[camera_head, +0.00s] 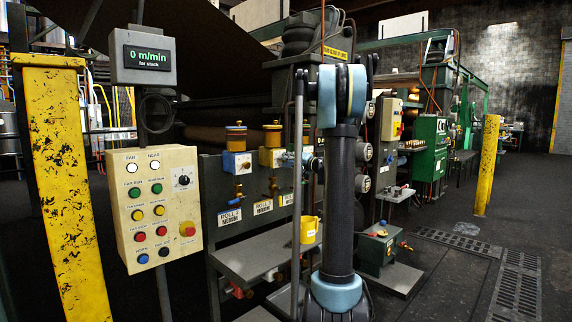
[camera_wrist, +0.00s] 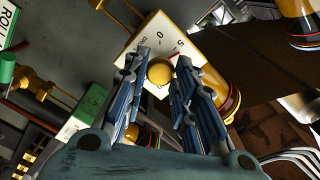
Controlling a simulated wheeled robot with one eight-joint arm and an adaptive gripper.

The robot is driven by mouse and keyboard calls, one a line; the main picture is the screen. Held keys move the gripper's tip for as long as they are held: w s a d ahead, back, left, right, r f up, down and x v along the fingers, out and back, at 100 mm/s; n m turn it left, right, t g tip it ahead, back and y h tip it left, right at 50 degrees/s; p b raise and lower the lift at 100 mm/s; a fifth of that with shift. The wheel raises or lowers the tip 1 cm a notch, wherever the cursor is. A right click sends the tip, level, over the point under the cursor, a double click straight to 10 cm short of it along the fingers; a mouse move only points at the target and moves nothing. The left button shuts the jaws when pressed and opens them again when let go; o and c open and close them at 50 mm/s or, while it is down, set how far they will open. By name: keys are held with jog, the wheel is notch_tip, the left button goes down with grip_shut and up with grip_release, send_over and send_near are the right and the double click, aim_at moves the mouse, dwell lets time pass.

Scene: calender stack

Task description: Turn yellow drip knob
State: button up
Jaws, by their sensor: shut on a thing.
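In the wrist view the yellow drip knob (camera_wrist: 160,71) is round and sits on the white dial face (camera_wrist: 150,45) of a yellow-edged block, with black digits beside it. My gripper (camera_wrist: 162,64) has one blue ridged finger on each side of the knob and is shut on it. The contact surfaces are partly hidden by the fingers. In the head view a yellow drip block (camera_head: 268,158) stands on the front of the machine, right of a blue one (camera_head: 236,163).
A cream button panel (camera_head: 155,205) and a yellow post (camera_head: 66,190) stand at the left. A grey shelf (camera_head: 255,260) with a yellow cup (camera_head: 309,230) lies below the drip blocks. In the wrist view a green block (camera_wrist: 84,115) is left of my fingers. Open floor lies right.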

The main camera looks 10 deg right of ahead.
jog(key=m, duration=0.4)
jog(key=shift+d+f+m, duration=0.1)
jog(key=shift+d+m, duration=0.05)
jog(key=shift+m, duration=0.15)
jog(key=m, duration=0.3)
jog(key=shift+m, duration=0.4)
jog(key=shift+s+a+f+m, duration=0.1)
jog(key=shift+a+m, duration=0.05)
jog(key=shift+m, duration=5.95)
jog(key=shift+a+m, duration=0.15)
jog(key=shift+m, duration=5.95)
jog(key=o, duration=1.1)
jog(key=shift+c, duration=0.2)
